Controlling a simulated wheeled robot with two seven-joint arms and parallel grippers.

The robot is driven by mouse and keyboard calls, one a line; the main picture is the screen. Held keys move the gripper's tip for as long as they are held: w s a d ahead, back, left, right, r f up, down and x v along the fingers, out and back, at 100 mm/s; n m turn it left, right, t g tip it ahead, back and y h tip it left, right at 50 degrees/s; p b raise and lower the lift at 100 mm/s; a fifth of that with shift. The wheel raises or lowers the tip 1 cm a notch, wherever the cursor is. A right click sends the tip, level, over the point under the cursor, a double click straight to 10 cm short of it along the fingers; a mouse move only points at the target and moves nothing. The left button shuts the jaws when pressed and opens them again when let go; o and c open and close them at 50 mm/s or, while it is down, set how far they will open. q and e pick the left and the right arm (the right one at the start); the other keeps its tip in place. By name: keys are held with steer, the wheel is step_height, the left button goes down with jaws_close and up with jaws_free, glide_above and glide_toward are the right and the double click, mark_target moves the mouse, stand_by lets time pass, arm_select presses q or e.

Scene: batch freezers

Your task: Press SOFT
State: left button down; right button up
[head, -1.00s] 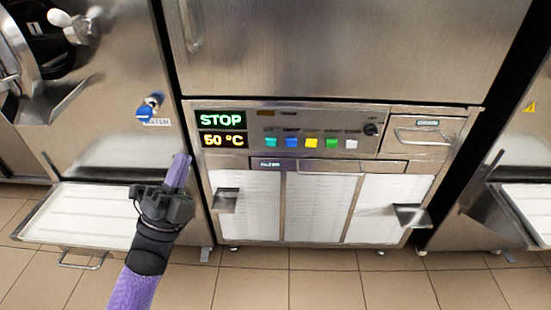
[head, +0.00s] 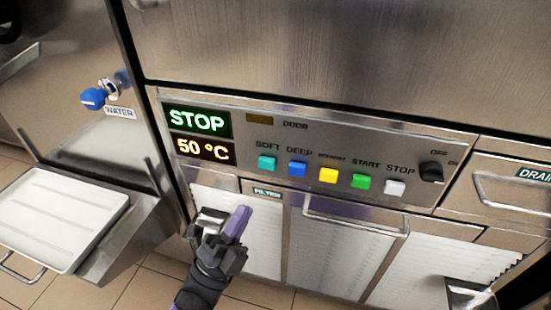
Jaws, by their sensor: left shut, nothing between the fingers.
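The SOFT button (head: 267,163) is the teal one at the left end of a row of coloured buttons, under its SOFT label. The control panel (head: 220,101) has a green display reading STOP and an amber one reading 50 °C. My left gripper (head: 238,222) is shut and empty, with its purple fingertips pointing up. In the picture it is below and slightly left of the teal button, apart from it, in front of the filter front. My right gripper is not in view.
Right of SOFT are the blue DEEP button (head: 297,169), a yellow button (head: 328,175), the green START button (head: 361,181) and the white STOP button (head: 395,188). A black knob (head: 431,171) is farther right. A handle bar (head: 355,221) juts out below. A white tray (head: 60,215) is at left.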

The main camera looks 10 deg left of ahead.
mark_target(267, 163)
arm_select(q)
steer(key=w+b, duration=0.4)
steer(key=w, duration=0.4)
steer(key=shift+w+d+b, duration=0.15)
steer(key=shift+w+b, duration=0.15)
steer(key=shift+w, duration=0.05)
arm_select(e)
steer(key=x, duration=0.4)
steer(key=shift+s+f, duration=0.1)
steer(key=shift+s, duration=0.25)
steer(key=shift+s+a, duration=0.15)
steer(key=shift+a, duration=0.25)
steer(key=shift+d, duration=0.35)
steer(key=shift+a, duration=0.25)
arm_select(q)
steer(key=shift+w+b, duration=0.3)
steer(key=shift+w, duration=0.15)
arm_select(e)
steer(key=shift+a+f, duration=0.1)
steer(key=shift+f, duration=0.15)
